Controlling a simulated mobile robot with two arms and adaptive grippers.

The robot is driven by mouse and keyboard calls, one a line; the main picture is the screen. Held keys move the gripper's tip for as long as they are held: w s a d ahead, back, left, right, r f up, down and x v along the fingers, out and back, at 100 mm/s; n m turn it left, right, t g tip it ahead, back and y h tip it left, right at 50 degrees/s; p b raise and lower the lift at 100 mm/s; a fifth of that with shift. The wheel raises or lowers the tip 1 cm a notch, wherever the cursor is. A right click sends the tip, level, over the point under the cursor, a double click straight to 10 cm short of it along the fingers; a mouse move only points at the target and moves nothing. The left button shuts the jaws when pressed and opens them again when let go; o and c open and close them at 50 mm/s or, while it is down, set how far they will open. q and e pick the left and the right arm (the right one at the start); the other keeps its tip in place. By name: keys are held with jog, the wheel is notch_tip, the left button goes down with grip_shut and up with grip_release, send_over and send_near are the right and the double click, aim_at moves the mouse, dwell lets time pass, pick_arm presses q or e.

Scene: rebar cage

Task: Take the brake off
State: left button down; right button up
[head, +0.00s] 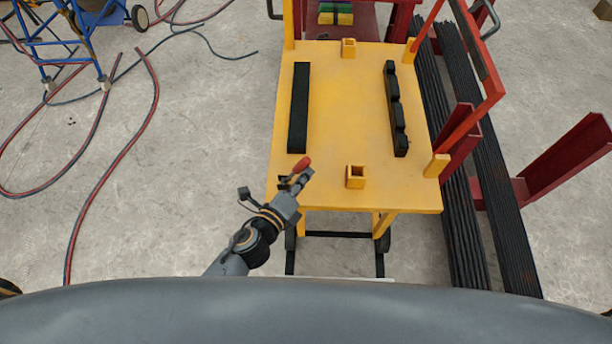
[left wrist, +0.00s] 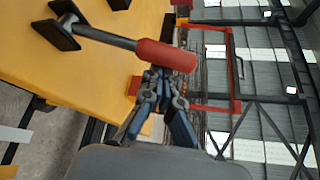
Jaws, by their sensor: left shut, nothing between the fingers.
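The brake lever's red grip (head: 302,164) shows at the near left corner of the yellow cart (head: 335,120). In the left wrist view the red grip (left wrist: 166,55) sits on a grey rod that runs left to a black bracket (left wrist: 55,30) by the yellow deck. My left gripper (head: 304,177) is at the cart's near left corner, right by the grip. In the left wrist view its fingers (left wrist: 161,85) are closed with nothing between them, just under the red grip. I cannot tell whether they touch it. My right gripper is not in view.
The deck carries a flat black bar (head: 299,108), a notched black bar (head: 396,108) and small yellow sockets (head: 355,176). Hoses (head: 115,165) lie on the open floor at left.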

aim_at(297, 168)
pick_arm(q)
jog(key=shift+a+r, duration=0.1)
jog(key=shift+a, duration=0.2)
jog(key=shift+a+r+n+h+b, duration=0.15)
jog(key=shift+a+r+b, duration=0.15)
jog(key=shift+a, duration=0.35)
jog(key=shift+a+r+n+h+b, duration=0.2)
jog(key=shift+a+b, duration=0.15)
jog(key=shift+a, duration=0.25)
jog(key=a+n+b, duration=0.1)
jog(key=a, duration=0.5)
jog(key=shift+a+f+t, duration=0.15)
jog(key=shift+a+t, duration=0.05)
jog(key=shift+t, duration=0.2)
jog(key=shift+a+f, duration=0.1)
jog(key=shift+a, duration=0.1)
jog(key=v, duration=1.2)
jog(key=shift+d, duration=0.2)
